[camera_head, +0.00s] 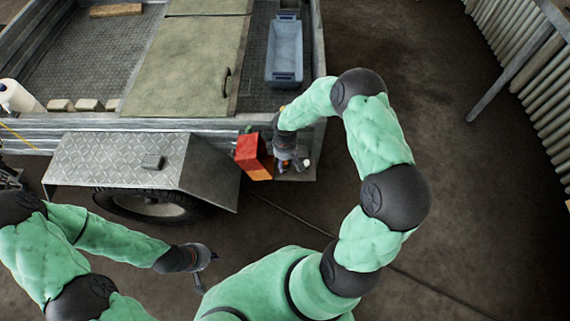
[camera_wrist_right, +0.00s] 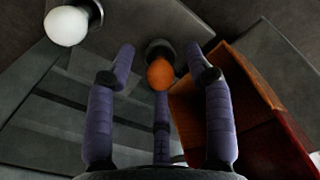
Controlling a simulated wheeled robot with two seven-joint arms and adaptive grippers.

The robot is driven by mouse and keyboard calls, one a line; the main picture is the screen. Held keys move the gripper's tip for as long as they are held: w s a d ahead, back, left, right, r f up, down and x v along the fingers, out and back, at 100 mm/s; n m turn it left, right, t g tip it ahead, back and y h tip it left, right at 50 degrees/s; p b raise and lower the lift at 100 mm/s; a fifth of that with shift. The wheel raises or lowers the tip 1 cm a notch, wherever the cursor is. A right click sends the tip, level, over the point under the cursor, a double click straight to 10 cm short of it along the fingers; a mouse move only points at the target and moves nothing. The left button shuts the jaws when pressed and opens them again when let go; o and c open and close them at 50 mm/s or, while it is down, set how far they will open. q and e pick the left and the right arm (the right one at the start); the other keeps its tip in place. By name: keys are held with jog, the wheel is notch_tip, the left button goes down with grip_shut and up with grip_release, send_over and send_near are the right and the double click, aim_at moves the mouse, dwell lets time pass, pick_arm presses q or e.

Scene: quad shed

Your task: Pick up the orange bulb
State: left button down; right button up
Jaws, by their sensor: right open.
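The orange bulb (camera_wrist_right: 160,74) sits in a dark round socket in the right wrist view. In that view it lies ahead between the spread fingers of my right gripper (camera_wrist_right: 160,85), which is open and not closed on it. In the head view my right gripper (camera_head: 287,166) is over the small ledge at the trailer's corner and largely hides the bulb. A white bulb (camera_wrist_right: 66,26) in a similar socket is at upper left in the wrist view and right of the gripper in the head view (camera_head: 306,162). My left gripper (camera_head: 204,264) is empty, its fingers apart, over the floor.
A red-orange box (camera_wrist_right: 235,110) stands close beside my right gripper; it also shows in the head view (camera_head: 249,152). The trailer's metal fender (camera_head: 115,160) is left of it. A blue crate (camera_head: 284,55) is on the trailer bed. The floor on the right is clear.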

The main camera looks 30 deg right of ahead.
jog(key=c, duration=0.9)
jog(key=shift+r, duration=0.1)
